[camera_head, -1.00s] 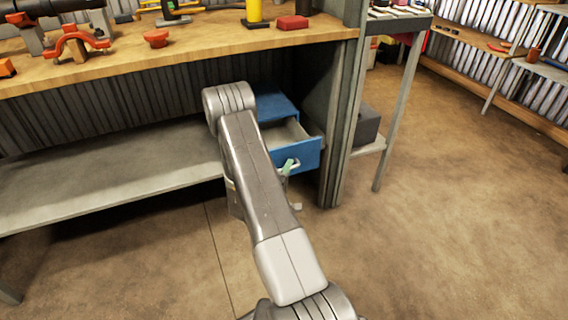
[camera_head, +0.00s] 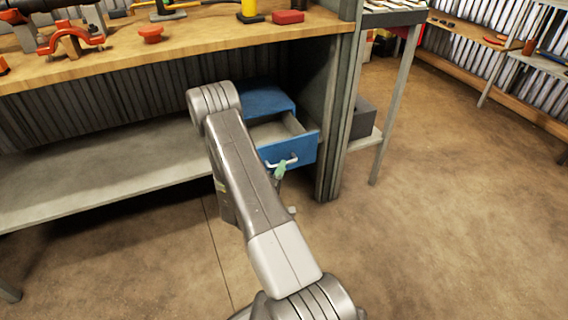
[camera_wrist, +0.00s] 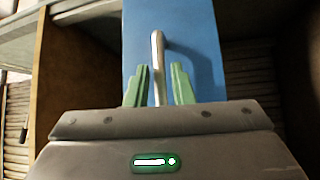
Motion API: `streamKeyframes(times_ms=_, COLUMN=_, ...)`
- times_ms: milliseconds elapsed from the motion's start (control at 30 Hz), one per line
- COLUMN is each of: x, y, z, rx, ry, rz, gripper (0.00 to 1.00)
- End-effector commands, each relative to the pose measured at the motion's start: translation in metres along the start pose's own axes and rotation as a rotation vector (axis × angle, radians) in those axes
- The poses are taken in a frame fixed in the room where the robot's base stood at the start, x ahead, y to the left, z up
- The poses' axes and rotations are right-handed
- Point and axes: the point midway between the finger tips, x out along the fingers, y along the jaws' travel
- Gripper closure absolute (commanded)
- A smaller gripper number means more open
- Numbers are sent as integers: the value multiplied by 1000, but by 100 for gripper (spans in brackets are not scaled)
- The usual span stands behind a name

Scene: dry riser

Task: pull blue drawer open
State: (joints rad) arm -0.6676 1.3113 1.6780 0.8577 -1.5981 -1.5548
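The blue drawer (camera_head: 300,149) stands pulled out of its blue cabinet (camera_head: 266,101) under the workbench, with its grey inside showing. Its pale bar handle (camera_head: 291,160) is on the front face. My gripper (camera_head: 279,172) is at the handle; in the head view my arm hides part of it. In the wrist view the two green fingers of my gripper (camera_wrist: 159,88) are apart, with the handle (camera_wrist: 158,50) between them and a visible gap on each side.
The wooden workbench top (camera_head: 200,42) overhangs the cabinet. A grey lower shelf (camera_head: 90,195) lies left of it. A grey post (camera_head: 332,150) stands close to the drawer's right. The brown floor (camera_head: 440,220) in front and to the right is clear.

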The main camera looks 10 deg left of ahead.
Motion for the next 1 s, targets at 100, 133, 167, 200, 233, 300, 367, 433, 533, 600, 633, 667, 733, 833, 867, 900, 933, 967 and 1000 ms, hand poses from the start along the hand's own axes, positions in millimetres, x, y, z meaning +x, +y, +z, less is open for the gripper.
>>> streamKeyframes(times_ms=100, x=-31, y=1, z=-2, rx=-5, ry=6, rz=-3, gripper=78)
streamKeyframes(times_ms=133, x=-38, y=1, z=-2, rx=-4, ry=6, rz=-4, gripper=78)
streamKeyframes(times_ms=167, x=-45, y=1, z=-2, rx=-5, ry=6, rz=-5, gripper=78)
streamKeyframes(times_ms=200, x=-54, y=1, z=-2, rx=-5, ry=6, rz=-3, gripper=78)
streamKeyframes(times_ms=233, x=-60, y=1, z=-2, rx=-3, ry=6, rz=-3, gripper=78)
streamKeyframes(times_ms=300, x=-73, y=0, z=-1, rx=-4, ry=5, rz=-3, gripper=78)
streamKeyframes(times_ms=367, x=-83, y=1, z=-1, rx=-3, ry=5, rz=-1, gripper=78)
streamKeyframes(times_ms=433, x=-92, y=0, z=-1, rx=-3, ry=3, rz=-2, gripper=78)
streamKeyframes(times_ms=533, x=-100, y=0, z=0, rx=-1, ry=1, rz=-1, gripper=78)
streamKeyframes(times_ms=600, x=-103, y=0, z=-1, rx=-1, ry=2, rz=-1, gripper=78)
streamKeyframes(times_ms=633, x=-104, y=0, z=0, rx=-1, ry=2, rz=-1, gripper=78)
streamKeyframes(times_ms=667, x=-105, y=0, z=0, rx=-1, ry=1, rz=0, gripper=78)
streamKeyframes(times_ms=733, x=-106, y=0, z=0, rx=-1, ry=1, rz=0, gripper=78)
streamKeyframes(times_ms=833, x=-106, y=0, z=0, rx=0, ry=0, rz=0, gripper=78)
streamKeyframes(times_ms=867, x=-106, y=0, z=0, rx=0, ry=0, rz=0, gripper=78)
streamKeyframes(times_ms=900, x=-106, y=0, z=0, rx=-1, ry=0, rz=0, gripper=78)
streamKeyframes(times_ms=933, x=-106, y=0, z=0, rx=-1, ry=0, rz=0, gripper=78)
streamKeyframes(times_ms=967, x=-105, y=0, z=0, rx=0, ry=0, rz=0, gripper=78)
streamKeyframes(times_ms=1000, x=-105, y=0, z=0, rx=0, ry=0, rz=0, gripper=78)
